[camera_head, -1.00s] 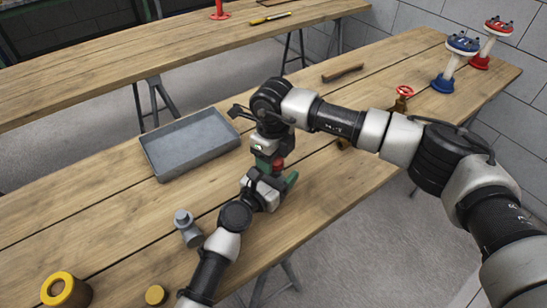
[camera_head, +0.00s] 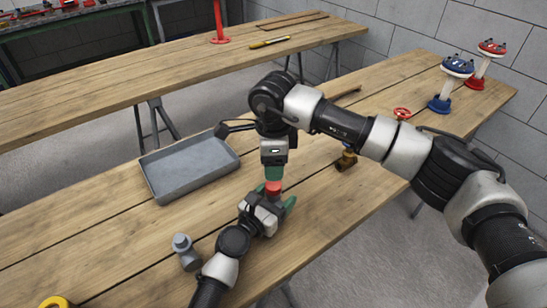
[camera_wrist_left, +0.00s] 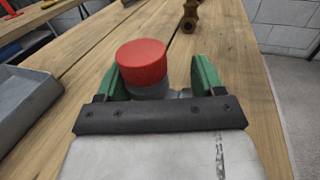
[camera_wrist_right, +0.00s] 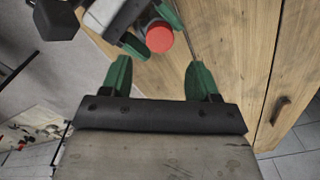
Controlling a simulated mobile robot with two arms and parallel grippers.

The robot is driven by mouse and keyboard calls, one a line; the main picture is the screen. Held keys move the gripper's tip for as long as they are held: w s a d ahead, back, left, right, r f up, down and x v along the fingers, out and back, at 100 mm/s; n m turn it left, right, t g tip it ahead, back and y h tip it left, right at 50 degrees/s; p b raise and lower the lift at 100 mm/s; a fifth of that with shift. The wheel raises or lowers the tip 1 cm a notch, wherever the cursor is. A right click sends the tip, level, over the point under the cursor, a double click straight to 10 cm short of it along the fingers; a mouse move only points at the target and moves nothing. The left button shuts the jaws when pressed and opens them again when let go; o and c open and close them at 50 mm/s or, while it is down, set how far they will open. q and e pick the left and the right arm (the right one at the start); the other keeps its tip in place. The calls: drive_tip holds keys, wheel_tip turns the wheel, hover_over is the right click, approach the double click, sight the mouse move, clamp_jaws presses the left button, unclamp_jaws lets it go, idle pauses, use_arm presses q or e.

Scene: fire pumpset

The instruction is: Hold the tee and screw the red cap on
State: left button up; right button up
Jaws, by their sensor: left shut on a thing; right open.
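The red cap (camera_wrist_left: 142,62) sits on top of a grey fitting (camera_wrist_left: 150,90), the tee, which is mostly hidden between the green fingers of my left gripper (camera_wrist_left: 158,82). In the head view the cap (camera_head: 272,187) is upright above my left gripper (camera_head: 270,208), which is shut on the tee over the table. My right gripper (camera_head: 273,172) points down just above the cap. In the right wrist view my right gripper (camera_wrist_right: 158,78) is open and empty, and the cap (camera_wrist_right: 159,37) lies beyond its fingertips. How far the cap is screwed down cannot be told.
A grey tray (camera_head: 190,166) lies to the left on the wooden table (camera_head: 110,235). Another grey fitting (camera_head: 186,252) stands near my left arm. A brass valve (camera_head: 346,160) and a red handwheel (camera_head: 402,113) are to the right, with blue and red stands (camera_head: 440,104) farther back.

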sight(273, 184)
use_arm(q)
drive_tip(key=shift+r, duration=0.1)
use_arm(e)
drive_tip(key=shift+r+n, duration=0.45)
drive_tip(key=shift+n, duration=0.55)
drive_tip(key=shift+f, duration=0.1)
drive_tip(key=shift+f, duration=3.95)
drive_tip(key=shift+c, duration=0.2)
drive_tip(key=c, duration=0.9)
drive_tip(key=m, duration=1)
